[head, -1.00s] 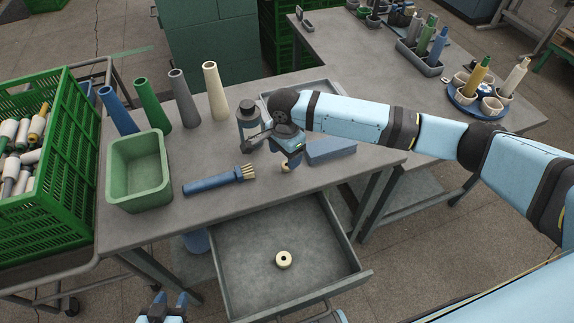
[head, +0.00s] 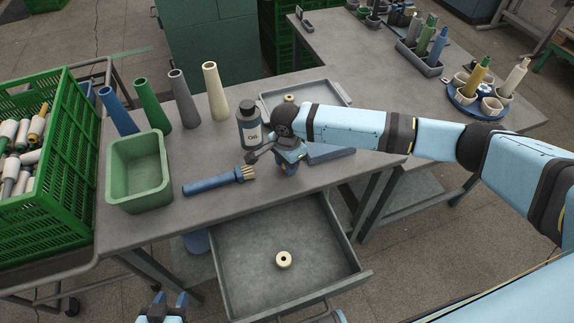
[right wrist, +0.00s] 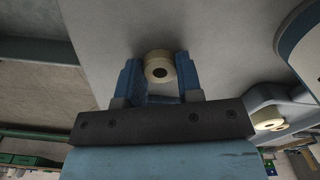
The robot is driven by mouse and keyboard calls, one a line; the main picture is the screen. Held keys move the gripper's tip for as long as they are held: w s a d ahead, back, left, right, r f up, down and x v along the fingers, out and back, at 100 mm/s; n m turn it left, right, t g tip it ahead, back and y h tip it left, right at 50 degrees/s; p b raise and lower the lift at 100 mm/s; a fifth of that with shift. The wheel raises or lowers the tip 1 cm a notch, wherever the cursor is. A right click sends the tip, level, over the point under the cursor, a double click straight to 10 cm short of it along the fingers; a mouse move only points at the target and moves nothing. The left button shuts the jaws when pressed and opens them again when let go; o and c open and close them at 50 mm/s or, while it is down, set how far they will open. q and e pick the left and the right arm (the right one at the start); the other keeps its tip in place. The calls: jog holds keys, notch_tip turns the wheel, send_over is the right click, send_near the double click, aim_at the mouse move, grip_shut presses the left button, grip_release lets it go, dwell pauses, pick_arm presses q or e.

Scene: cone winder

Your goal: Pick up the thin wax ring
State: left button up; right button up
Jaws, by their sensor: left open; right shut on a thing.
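My right gripper (head: 289,170) is over the near edge of the bench, right of the brush. In the right wrist view its blue fingers are shut on a cream wax ring (right wrist: 160,68); in the head view the gripper hides this ring. A second cream ring (head: 284,260) lies flat in the open drawer (head: 240,285). A third (head: 290,98) lies in the shallow grey tray (head: 330,92) at the back. I cannot tell which ring is thinnest. My left gripper (head: 168,302) is open and empty at the bottom edge of the head view.
A dark oil bottle (head: 249,125) and a blue-handled brush (head: 218,181) stand and lie left of my right gripper. A blue block (head: 330,152) is just right of it. A green bin (head: 140,172) and several upright cones (head: 215,92) occupy the bench's left side.

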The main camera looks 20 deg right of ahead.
notch_tip(320, 180, up, 20)
dwell(0.7)
dwell(0.9)
